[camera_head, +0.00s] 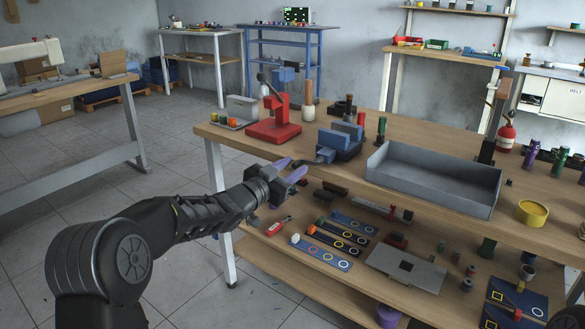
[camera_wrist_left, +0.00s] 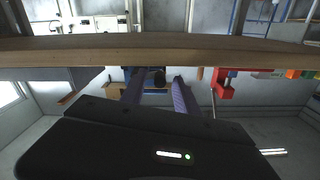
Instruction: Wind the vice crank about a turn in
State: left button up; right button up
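The blue vice (camera_head: 342,138) stands on the wooden bench near its front edge. Its dark crank (camera_head: 325,155) sticks out at the vice's near left side, towards my left gripper. My left gripper (camera_head: 294,168) has purple fingers spread apart and empty, just in front of the bench edge and short of the crank. In the left wrist view, which looks upside down, the open left gripper (camera_wrist_left: 157,92) has dark parts of the vice (camera_wrist_left: 158,77) beyond and between its fingers. Fine detail of the crank is too small to tell. My right gripper is not in view.
A red press (camera_head: 272,128) stands left of the vice, and a grey open tray (camera_head: 435,185) stands close on its right. The bench edge (camera_head: 240,150) lies close to my gripper. A lower shelf (camera_head: 280,260) below holds several small parts and tools.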

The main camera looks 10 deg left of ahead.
pick_arm(q)
jog(key=v, duration=0.7)
jog(key=shift+s, duration=0.2)
jog(key=s+d+f+n+g+y, duration=0.1)
jog(key=s+d+f+n+g, duration=0.2)
jog(key=f, duration=0.8)
jog(key=s+d+f+n+g+y, duration=0.1)
jog(key=s+f+g, duration=0.1)
jog(key=s+f, duration=0.6)
jog(key=s+d+f+n+g+y, duration=0.2)
jog(key=f+n+g, duration=0.1)
jog(key=f, duration=1)
jog(key=s+d+f+n+g, duration=0.1)
jog(key=s+d+f+g, duration=0.35)
jog(key=s+f, duration=0.85)
jog(key=s+d+f+g+h, duration=0.1)
jog(key=s+d+f+g, duration=0.15)
jog(key=s, duration=0.55)
jog(key=s+d+f+g, duration=0.1)
jog(key=s+d, duration=0.2)
jog(key=s, duration=0.6)
notch_tip(320, 180, up, 23)
jog(key=p, duration=2.2)
jog(key=shift+w+n+p, duration=0.3)
jog(key=shift+p, duration=0.1)
